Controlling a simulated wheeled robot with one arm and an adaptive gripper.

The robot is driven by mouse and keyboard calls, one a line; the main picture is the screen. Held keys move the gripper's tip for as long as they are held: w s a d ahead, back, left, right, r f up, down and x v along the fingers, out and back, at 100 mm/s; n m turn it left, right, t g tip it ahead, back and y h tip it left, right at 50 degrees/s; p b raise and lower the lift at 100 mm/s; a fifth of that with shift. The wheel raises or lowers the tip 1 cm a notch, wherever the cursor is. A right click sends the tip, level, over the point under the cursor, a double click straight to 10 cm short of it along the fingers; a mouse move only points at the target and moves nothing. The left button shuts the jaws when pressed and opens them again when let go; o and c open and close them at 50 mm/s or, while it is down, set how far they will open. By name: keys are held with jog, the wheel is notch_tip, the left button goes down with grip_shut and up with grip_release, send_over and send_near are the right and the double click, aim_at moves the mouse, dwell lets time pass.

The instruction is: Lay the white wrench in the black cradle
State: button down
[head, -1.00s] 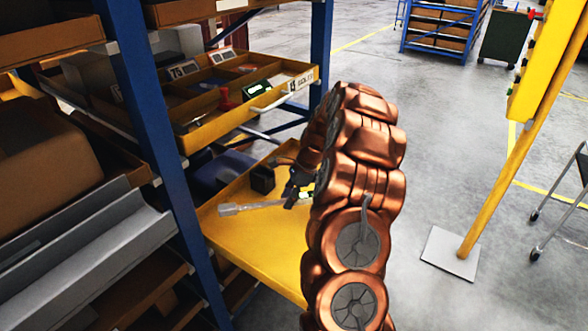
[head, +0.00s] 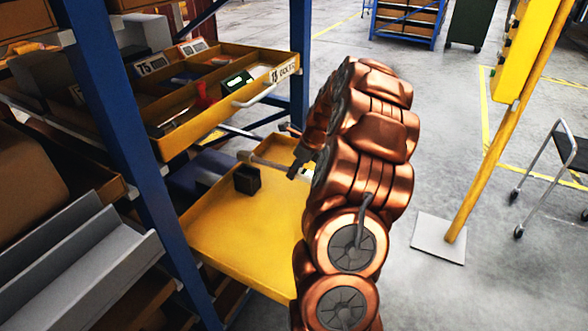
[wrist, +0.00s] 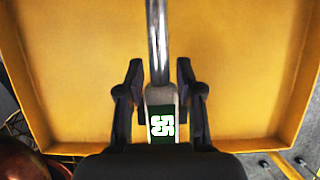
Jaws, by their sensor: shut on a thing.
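The white wrench (head: 272,163) is held by one end in my gripper (head: 300,166), which is shut on it. Its free end points left in the head view, above and behind the black cradle (head: 247,180) in the picture. The wrist view shows the wrench's shiny shaft (wrist: 157,40) running up from between the fingers (wrist: 161,85). A pale grip with a green label marked 55 sits nearer the palm. The cradle is a small black block on the yellow tray (head: 240,235); it does not show in the wrist view. The wrench appears raised off the tray.
The tray has a raised rim and is mostly bare. A yellow drawer (head: 215,112) with bins and a handle juts out above it. A blue rack post (head: 122,150) stands at left. A yellow pole (head: 490,150) on a pale base stands at right, with open floor between.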

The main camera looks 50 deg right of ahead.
jog(key=shift+r+p, duration=0.25)
jog(key=shift+p, duration=0.35)
jog(key=shift+w+f, duration=0.1)
jog(key=shift+f, duration=2.5)
jog(key=shift+p, duration=1.45)
jog(key=shift+f, duration=1.55)
dwell(1.6)
